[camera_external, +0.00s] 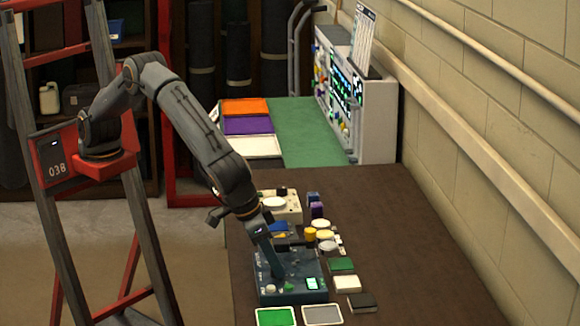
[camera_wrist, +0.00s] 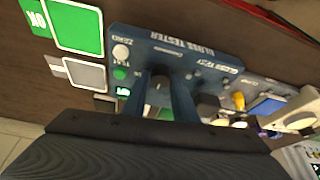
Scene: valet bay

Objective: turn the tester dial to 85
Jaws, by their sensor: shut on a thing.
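The blue tester (camera_external: 292,296) sits on the brown table, with a small lit green display (camera_external: 311,283) whose digits are too small to read. In the wrist view the tester (camera_wrist: 190,45) shows upside-down lettering on its face, a white button (camera_wrist: 120,51) and a green button (camera_wrist: 120,73). My gripper (camera_external: 277,274) reaches down onto the tester's top. In the wrist view its two fingers (camera_wrist: 162,88) stand on either side of the dark dial (camera_wrist: 159,82) and are shut on it. The dial's scale and pointer are mostly hidden by the fingers.
A green card (camera_external: 276,316) and a grey card (camera_external: 322,315) lie in front of the tester. Several small blocks and discs (camera_external: 325,235) crowd its right and back. A cream box (camera_external: 283,207) stands behind. The table's right side is clear up to the wall.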

